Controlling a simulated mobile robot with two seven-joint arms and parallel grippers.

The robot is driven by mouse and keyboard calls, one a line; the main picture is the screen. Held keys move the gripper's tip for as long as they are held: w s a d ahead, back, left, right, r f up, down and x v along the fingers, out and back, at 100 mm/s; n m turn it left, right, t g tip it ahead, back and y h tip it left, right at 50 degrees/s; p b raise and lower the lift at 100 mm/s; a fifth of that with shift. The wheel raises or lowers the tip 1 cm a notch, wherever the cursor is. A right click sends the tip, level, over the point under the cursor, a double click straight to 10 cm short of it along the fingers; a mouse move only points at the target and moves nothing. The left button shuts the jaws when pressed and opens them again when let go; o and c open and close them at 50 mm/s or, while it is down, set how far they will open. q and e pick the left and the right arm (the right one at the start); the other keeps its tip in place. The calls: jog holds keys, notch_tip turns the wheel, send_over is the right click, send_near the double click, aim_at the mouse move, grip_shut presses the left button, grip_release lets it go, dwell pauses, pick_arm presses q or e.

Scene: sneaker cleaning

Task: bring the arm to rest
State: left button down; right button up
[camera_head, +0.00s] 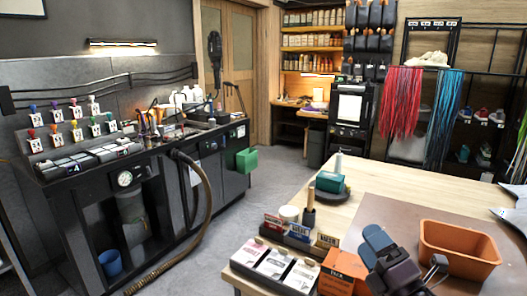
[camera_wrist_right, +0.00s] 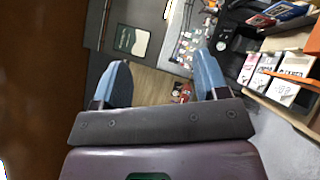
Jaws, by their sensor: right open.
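My right gripper (camera_head: 376,240) shows at the bottom right of the head view, above the near part of the wooden table (camera_head: 375,188). It has blue finger pads and a dark body. In the right wrist view the two blue fingers (camera_wrist_right: 163,62) stand apart with nothing between them. The gripper is next to an orange tray (camera_head: 458,252) and above an orange box (camera_head: 343,272) in the head view; I see no contact. My left gripper is not in view.
A rack of boxes (camera_head: 275,262) sits at the table's near left corner. A black workbench (camera_head: 70,185) with a hose lies left.

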jog(key=s+d+f+m+g+h, duration=0.3)
jog(key=s+d+f+m+h, duration=0.15)
jog(key=f+m, duration=0.3)
jog(key=s+d+f+m+g+h, duration=0.35)
jog(key=f+m+h, duration=0.25)
jog(key=m, duration=0.3)
jog(key=s+a+f+m+g+y, duration=0.1)
jog(key=s+f+m+g, duration=0.4)
jog(key=s, duration=0.5)
jog(key=s+f+m+g, duration=0.4)
jog(key=s+f+g, duration=0.1)
jog(key=s, duration=0.5)
pick_arm(q)
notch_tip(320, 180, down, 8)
jog(key=b, duration=0.8)
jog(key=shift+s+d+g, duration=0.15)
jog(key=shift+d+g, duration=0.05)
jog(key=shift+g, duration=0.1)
pick_arm(e)
jog(key=w+f+t, duration=0.3)
jog(key=f, duration=0.6)
jog(key=w+f+t+y, duration=0.1)
jog(key=w+f+t, duration=0.3)
jog(key=f, duration=0.5)
jog(key=shift+w+a+f+n, duration=0.15)
jog(key=shift+w+a+n, duration=0.1)
jog(key=shift+a+n, duration=0.15)
